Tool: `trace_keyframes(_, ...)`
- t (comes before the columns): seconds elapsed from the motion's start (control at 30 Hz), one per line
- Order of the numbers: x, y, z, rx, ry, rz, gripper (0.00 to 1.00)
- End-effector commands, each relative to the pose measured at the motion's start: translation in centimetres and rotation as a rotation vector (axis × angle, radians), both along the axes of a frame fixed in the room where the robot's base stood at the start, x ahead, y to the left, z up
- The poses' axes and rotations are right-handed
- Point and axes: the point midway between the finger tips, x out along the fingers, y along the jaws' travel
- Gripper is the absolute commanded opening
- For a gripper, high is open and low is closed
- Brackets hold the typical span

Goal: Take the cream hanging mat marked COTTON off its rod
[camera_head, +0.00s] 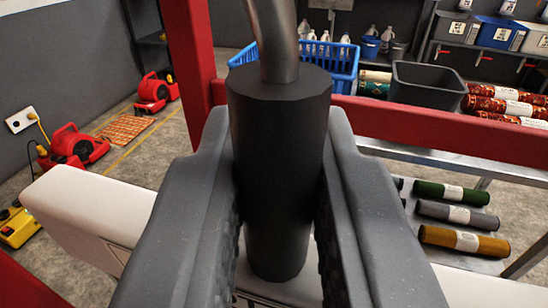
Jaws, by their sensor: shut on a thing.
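My gripper (278,190) fills the middle of the view, its two grey jaws closed on the sides of a dark cylindrical grip (280,120). A bent grey metal bar (275,40) rises from the top of this grip and leaves the view. A cream-white piece (95,215), probably the cream mat, runs across behind and below the jaws, showing at both sides. Part of a dark marking shows on it below the grip, but I cannot read it. The jaws hide its middle, and I cannot make out how it hangs.
A red frame (187,60) stands behind, with a crossbar to the right. Beyond are a blue basket (345,65), a grey bin (428,88) and a rack with rolled rugs (455,215). Red blowers (75,145) and a yellow machine (18,226) stand on the left floor.

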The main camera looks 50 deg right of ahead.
Motion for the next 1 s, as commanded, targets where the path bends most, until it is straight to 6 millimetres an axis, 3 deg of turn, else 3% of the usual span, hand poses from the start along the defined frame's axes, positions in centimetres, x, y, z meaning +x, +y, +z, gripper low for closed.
trace_keyframes(1.0,-2.1,5.7,0.1,-0.001,0.000,0.001,0.00)
